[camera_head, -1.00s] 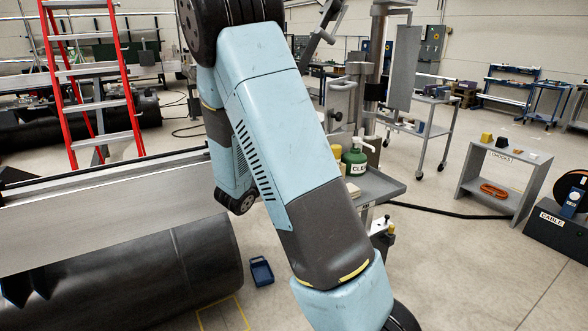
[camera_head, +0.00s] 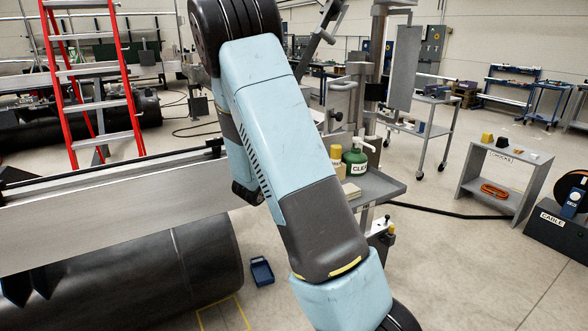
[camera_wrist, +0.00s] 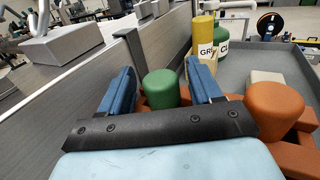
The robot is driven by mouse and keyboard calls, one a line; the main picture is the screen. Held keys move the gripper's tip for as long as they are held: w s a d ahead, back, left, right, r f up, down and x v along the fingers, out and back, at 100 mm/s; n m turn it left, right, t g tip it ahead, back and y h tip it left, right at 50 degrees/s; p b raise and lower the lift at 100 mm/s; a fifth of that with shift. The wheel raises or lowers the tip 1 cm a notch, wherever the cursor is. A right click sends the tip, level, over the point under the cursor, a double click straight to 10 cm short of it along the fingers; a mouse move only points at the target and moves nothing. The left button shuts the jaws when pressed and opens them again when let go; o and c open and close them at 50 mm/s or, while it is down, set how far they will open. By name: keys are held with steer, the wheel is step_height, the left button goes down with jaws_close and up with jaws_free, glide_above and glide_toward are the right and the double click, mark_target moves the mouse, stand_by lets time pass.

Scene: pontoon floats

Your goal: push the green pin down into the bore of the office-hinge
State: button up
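In the wrist view the green pin (camera_wrist: 161,90) stands upright between the two blue fingers of my gripper (camera_wrist: 162,88). Narrow gaps with orange behind them show on both sides of the pin, so the fingers look open around it. Orange parts, apparently the office-hinge (camera_wrist: 301,135), show behind and to the right, with a thick orange round post (camera_wrist: 274,107) rising at the right. The pin's lower end and the bore are hidden behind my gripper's black palm bar, so its depth cannot be told. The head view does not show my gripper, pin or hinge.
A grey tray cart (camera_head: 383,190) holds a yellow can (camera_wrist: 205,38), a green-and-white bottle (camera_wrist: 237,25) and a pale block (camera_wrist: 266,78). A grey beam wall (camera_wrist: 60,105) runs close along the left, with a grey upright bracket (camera_wrist: 131,48) near the fingers.

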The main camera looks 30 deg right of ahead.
steer(key=c, duration=1)
